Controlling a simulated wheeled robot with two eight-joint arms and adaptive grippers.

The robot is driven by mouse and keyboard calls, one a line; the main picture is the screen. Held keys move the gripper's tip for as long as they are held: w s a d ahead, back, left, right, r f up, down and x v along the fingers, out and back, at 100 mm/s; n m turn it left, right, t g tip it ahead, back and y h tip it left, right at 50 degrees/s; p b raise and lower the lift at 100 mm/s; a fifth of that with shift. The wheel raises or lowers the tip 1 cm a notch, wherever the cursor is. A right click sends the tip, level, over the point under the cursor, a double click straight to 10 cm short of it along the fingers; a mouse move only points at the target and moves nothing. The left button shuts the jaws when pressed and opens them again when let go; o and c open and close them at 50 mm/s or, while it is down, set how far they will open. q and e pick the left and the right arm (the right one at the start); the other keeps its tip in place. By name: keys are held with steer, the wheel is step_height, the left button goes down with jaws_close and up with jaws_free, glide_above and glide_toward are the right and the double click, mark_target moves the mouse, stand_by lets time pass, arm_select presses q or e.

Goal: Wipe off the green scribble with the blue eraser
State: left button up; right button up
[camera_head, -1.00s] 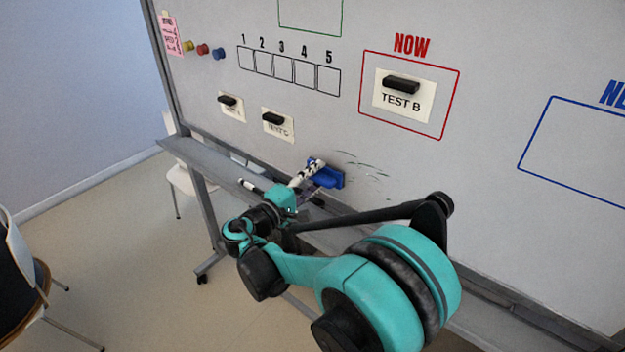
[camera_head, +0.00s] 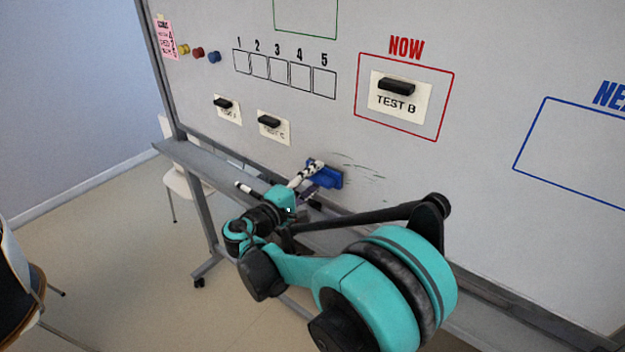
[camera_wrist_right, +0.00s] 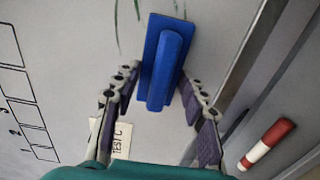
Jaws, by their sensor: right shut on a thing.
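The blue eraser (camera_head: 326,175) is against the whiteboard low down, just left of the scribble (camera_head: 362,165). The scribble is several thin, broken dark strokes in the head view. In the right wrist view, green strokes (camera_wrist_right: 137,12) show at the top, beside the eraser's far end. My right gripper (camera_head: 312,180) is shut on the eraser, which also shows in the wrist view (camera_wrist_right: 163,62) with its raised grip between the fingers. Part of the eraser is hidden by the fingers in the head view. My left gripper is not in view.
A tray ledge (camera_head: 215,172) runs below the board, with a white marker (camera_head: 245,188) near my wrist. A red-and-white object (camera_wrist_right: 267,144) lies on the ledge. The TEST C card (camera_head: 274,128) is left of the eraser. The TEST B card (camera_head: 399,97) hangs above right.

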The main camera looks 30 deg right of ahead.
steer(key=shift+w+d, duration=0.2)
steer(key=shift+d, duration=0.2)
